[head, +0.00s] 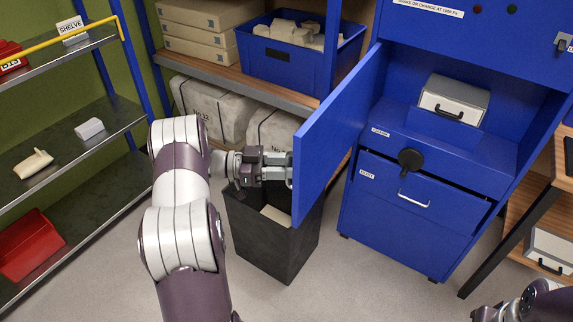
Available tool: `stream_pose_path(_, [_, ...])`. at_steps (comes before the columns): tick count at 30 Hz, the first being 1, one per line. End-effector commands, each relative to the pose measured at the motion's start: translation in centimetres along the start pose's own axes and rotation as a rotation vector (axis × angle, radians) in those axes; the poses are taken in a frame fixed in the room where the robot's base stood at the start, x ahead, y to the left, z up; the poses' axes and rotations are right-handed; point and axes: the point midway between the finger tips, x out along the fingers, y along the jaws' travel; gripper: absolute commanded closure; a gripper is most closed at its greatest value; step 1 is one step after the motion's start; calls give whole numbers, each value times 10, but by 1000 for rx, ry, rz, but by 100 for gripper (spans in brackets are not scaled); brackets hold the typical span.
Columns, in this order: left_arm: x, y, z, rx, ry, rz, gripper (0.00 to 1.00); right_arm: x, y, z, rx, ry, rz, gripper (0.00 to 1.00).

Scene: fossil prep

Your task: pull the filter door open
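The filter door (340,125) is a flat blue panel on the left side of the blue cabinet (425,225). It stands swung wide open, its free edge toward me. The compartment behind it is exposed, with a white and grey filter box (452,103) with a black handle inside. My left gripper (288,172) is at the door's outer face near the free edge. Its fingertips reach the panel's edge and are partly hidden, so I cannot tell whether they hold anything. My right gripper (487,314) is only partly in view at the bottom right, away from the door.
A black bin (270,240) stands on the floor under my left gripper. The cabinet has a black knob (410,158) and a dust drawer (415,205). Shelves (75,140) stand at left, a rack with a blue crate (285,65) behind, and a table (530,200) at right.

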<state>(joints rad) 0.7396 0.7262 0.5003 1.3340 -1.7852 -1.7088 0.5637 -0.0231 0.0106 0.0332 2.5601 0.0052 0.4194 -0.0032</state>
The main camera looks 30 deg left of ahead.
Motion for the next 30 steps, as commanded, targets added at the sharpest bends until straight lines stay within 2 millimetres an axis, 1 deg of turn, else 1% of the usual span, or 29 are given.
stream_pose_path(2, [-8, 0, 1, 1, 0, -2, 63, 2, 0, 0, 0, 0, 0, 55])
stream_pose_path(4, [-21, -1, 2, 1, 1, -4, 63, 5, 0, 1, 0, 0, 0, 55])
stream_pose_path(9, [-69, -1, 3, 4, 0, -4, 63, 14, 0, 2, 0, 0, 0, 55])
stream_pose_path(12, [-94, 0, 2, 3, 0, -4, 63, 17, 0, 2, 0, 0, 0, 55])
stream_pose_path(15, [-112, 0, 1, 3, 1, -2, 63, 19, 0, 2, 0, 0, 0, 55])
stream_pose_path(18, [-123, 0, 0, 4, 0, -1, 63, 20, 0, 2, 0, 0, 0, 55])
stream_pose_path(20, [-126, 0, 0, 4, 1, 0, 63, 20, 0, 2, 0, 0, 0, 55])
stream_pose_path(30, [-126, 0, -1, 3, 1, 1, 63, 20, 0, 2, 0, 0, 0, 55])
